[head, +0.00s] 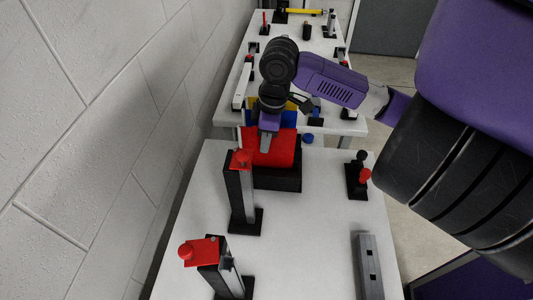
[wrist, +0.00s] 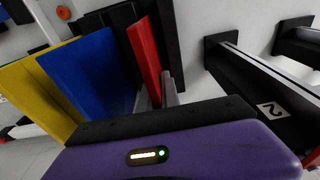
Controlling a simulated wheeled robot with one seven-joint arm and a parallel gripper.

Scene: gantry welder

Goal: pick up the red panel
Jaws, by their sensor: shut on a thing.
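The red panel (head: 280,150) stands in the black holder (head: 278,182) on the near white table. In the wrist view the red panel (wrist: 143,50) is tilted, beside the blue panel (wrist: 88,75) and the yellow panel (wrist: 38,85). My gripper (head: 269,143) is at the panel's upper edge, shut on it. I cannot tell whether the panel's lower edge is clear of the holder.
Two clamp posts with red tops, the nearer (head: 200,250) and the farther (head: 241,158), stand left of and nearer than the holder. A small black stand (head: 357,180) with a red knob is at the right. A grey bar (head: 369,265) lies front right. A block wall (head: 90,130) borders the left.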

